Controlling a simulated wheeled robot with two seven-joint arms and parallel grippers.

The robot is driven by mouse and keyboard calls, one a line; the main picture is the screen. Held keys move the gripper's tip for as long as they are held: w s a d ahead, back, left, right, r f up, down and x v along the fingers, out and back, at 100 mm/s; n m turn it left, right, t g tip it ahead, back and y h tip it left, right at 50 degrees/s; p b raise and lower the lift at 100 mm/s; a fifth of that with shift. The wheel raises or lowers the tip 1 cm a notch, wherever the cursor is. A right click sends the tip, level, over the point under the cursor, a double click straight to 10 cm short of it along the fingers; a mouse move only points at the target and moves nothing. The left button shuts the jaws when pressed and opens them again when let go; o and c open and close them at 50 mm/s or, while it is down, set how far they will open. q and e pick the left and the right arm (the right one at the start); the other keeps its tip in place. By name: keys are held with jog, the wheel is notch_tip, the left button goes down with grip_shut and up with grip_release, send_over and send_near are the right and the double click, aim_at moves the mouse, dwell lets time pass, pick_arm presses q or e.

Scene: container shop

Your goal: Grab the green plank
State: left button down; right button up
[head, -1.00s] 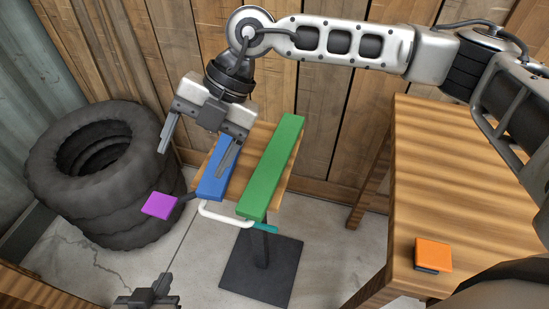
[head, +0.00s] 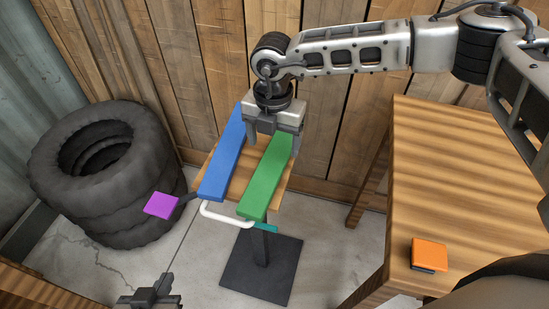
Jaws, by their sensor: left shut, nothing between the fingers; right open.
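The green plank (head: 266,183) lies lengthwise on the right side of a small wooden-topped stand (head: 235,183), beside a blue plank (head: 222,165). My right gripper (head: 273,149) is open over the far end of the green plank. One finger is on each side of that end, and the gripper body hides its tip. I cannot tell whether the fingers touch the plank. My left gripper (head: 151,294) is shut and empty at the bottom edge, well away from the planks and only partly in view.
Stacked tyres (head: 105,190) stand left. A wooden table (head: 465,190) with an orange block (head: 429,252) stands right. A plank wall (head: 200,60) is behind.

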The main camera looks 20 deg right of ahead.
aim_at(274, 158)
jog(key=f, duration=0.2)
jog(key=f+p, duration=0.1)
jog(key=f, duration=0.2)
jog(key=shift+w+d+f, duration=0.15)
jog(key=shift+w+d, duration=0.05)
jog(key=c, duration=1.2)
jog(key=shift+o, duration=0.2)
